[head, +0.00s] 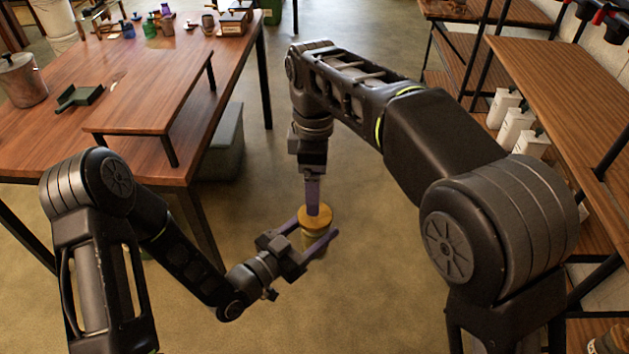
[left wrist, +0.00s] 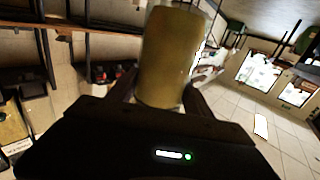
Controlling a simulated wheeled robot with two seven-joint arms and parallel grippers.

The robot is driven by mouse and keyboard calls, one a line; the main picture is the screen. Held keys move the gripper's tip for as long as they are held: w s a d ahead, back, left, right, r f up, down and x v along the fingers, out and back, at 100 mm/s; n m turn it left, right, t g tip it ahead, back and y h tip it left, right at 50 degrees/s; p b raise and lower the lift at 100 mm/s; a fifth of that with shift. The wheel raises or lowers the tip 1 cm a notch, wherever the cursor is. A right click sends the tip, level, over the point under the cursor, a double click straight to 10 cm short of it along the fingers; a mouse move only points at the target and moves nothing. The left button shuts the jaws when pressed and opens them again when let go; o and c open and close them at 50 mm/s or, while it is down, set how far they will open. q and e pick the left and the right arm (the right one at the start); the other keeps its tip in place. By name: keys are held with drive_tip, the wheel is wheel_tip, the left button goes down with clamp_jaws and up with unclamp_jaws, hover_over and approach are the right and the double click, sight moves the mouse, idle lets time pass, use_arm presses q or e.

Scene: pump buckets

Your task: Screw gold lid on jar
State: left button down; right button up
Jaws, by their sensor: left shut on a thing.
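The jar (head: 314,241) is upright in mid-air over the floor, mostly hidden under the round gold lid (head: 315,217). My left gripper (head: 319,230) is shut around the jar's sides from the left. In the left wrist view the jar shows as a dull yellow cylinder (left wrist: 170,60) between the fingers. The gold lid sits on top of the jar; whether its thread is engaged cannot be seen. My right gripper (head: 313,208) points straight down from above, its purple fingers at the lid's top. The gap between those fingers is hidden.
A wooden table (head: 130,90) with a raised board stands at the left, holding a metal pot (head: 22,80), a green dustpan-like tray (head: 80,97) and small bottles at the back. Wooden shelves (head: 575,95) with white bottles (head: 515,127) stand at the right. Open floor lies between.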

sight(315, 234)
idle(0.3)
drive_tip(key=shift+f, duration=4)
drive_tip(key=shift+c, duration=0.2)
drive_tip(key=c, duration=1.4)
drive_tip(key=m, duration=1.8)
drive_tip(key=o, duration=1.6)
